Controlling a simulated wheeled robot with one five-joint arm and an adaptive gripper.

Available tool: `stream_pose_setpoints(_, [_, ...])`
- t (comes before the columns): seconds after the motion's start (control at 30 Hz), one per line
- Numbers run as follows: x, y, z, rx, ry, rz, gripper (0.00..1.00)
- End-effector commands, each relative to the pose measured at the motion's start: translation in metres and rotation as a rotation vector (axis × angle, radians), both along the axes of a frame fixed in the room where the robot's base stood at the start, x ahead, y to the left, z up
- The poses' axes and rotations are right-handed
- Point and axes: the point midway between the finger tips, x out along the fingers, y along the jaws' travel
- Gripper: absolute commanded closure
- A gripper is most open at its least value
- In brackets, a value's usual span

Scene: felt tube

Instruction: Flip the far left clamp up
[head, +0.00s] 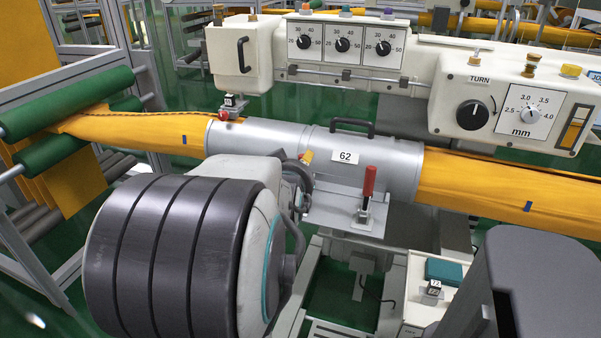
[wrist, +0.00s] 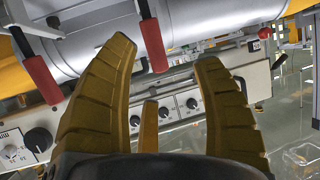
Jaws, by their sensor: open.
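A silver sleeve (head: 400,165) marked 62 wraps the orange felt tube, with a dark handle on top. A clamp with an upright red lever (head: 367,186) stands at its front right. A small red part (head: 223,115) shows at its far left end, under a small labelled block; I cannot tell its lever's pose clearly. In the wrist view, red levers show at the upper left (wrist: 41,79) and upper centre (wrist: 153,45), and a small red part (wrist: 265,33) at the right. My gripper (wrist: 166,52) is open and empty by the sleeve; my arm largely hides it in the head view.
A white control panel (head: 345,43) with dials runs behind the tube, with a thickness dial box (head: 515,105) at the right. Green rollers (head: 70,105) carry orange felt at the left.

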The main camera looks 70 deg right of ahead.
Motion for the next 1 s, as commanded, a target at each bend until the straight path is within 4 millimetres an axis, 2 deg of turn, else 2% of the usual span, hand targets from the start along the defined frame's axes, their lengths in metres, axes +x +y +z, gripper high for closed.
stream_pose_setpoints(0.17, [-0.009, -0.013, -0.005, -0.014, -0.003, -0.027, 0.4])
stream_pose_setpoints(0.6, [0.0, -0.056, -0.022, -0.014, -0.003, -0.026, 0.4])
stream_pose_setpoints(1.0, [0.003, -0.071, -0.029, -0.015, -0.003, -0.026, 0.4])
